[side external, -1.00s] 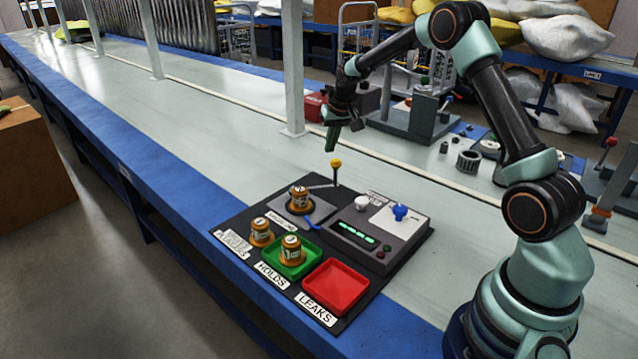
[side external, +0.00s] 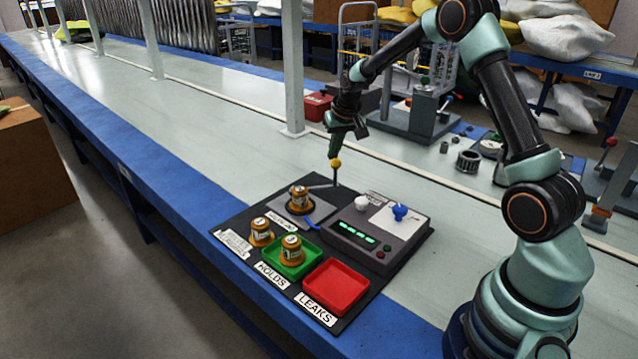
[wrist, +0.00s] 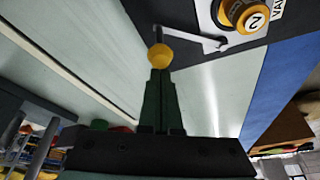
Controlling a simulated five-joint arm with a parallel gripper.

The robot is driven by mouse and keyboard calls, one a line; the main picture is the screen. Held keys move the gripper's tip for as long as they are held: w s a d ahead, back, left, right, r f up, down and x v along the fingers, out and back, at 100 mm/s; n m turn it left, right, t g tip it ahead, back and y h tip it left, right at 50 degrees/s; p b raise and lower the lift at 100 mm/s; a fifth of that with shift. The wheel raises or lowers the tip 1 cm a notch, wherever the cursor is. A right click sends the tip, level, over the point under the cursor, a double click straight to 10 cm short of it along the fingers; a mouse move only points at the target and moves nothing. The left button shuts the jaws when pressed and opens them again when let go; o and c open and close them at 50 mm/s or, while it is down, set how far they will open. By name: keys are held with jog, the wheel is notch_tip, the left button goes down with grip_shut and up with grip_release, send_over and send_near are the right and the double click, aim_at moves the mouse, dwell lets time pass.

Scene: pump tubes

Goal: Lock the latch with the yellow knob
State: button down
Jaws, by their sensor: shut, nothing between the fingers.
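The yellow knob (side external: 336,163) tops a dark upright post at the back edge of the black board (side external: 232,213). A thin latch arm (side external: 321,186) runs from the foot of the post toward an orange tube (side external: 299,197) in the grey holder. My gripper (side external: 335,155) is shut and empty, its tips just above or against the knob; I cannot tell if they touch. In the wrist view the yellow knob (wrist: 159,56) sits right at the fingertips (wrist: 160,72), and the latch arm (wrist: 195,38) reaches toward the tube marked 2 (wrist: 246,12).
An orange tube (side external: 261,231) stands at the board's left edge, and another (side external: 291,249) stands in the green tray (side external: 271,262). The red tray (side external: 336,286) is empty. A grey console (side external: 374,242) with a blue knob (side external: 400,212) stands right of the holder.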

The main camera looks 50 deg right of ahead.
jog(key=shift+s+a, duration=0.2)
jog(key=shift+s, duration=0.1)
jog(key=shift+s+a, duration=0.3)
jog(key=shift+s, duration=0.1)
jog(key=s+a, duration=0.3)
jog(key=a, duration=0.2)
jog(key=shift+s+a, duration=0.3)
dwell(0.7)
